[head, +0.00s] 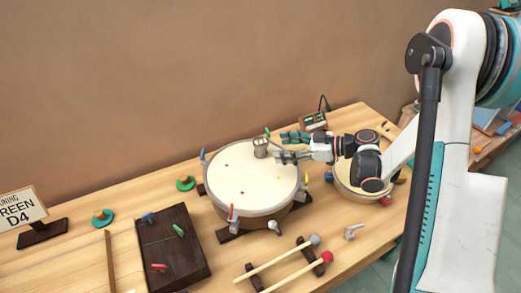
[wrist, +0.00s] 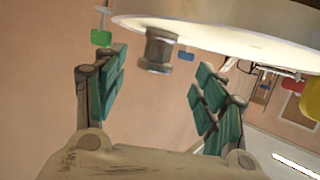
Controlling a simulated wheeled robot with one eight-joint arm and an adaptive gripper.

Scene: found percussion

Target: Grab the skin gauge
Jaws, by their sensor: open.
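The skin gauge, which I take to be the small metal cylinder (head: 261,148), stands on the pale skin of the large drum (head: 238,184), near its back right edge. My gripper (head: 279,146) is open and empty, reaching in from the right just above the drum, with its teal-padded fingers pointing left at the gauge. In the wrist view the scene is upside down: the gauge (wrist: 158,50) hangs from the drum skin (wrist: 235,38), ahead of my gripper (wrist: 160,75) and between the lines of its two spread fingers. I see no finger touching it.
A smaller drum (head: 346,190) sits under my arm. A small box (head: 313,121) stands behind.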

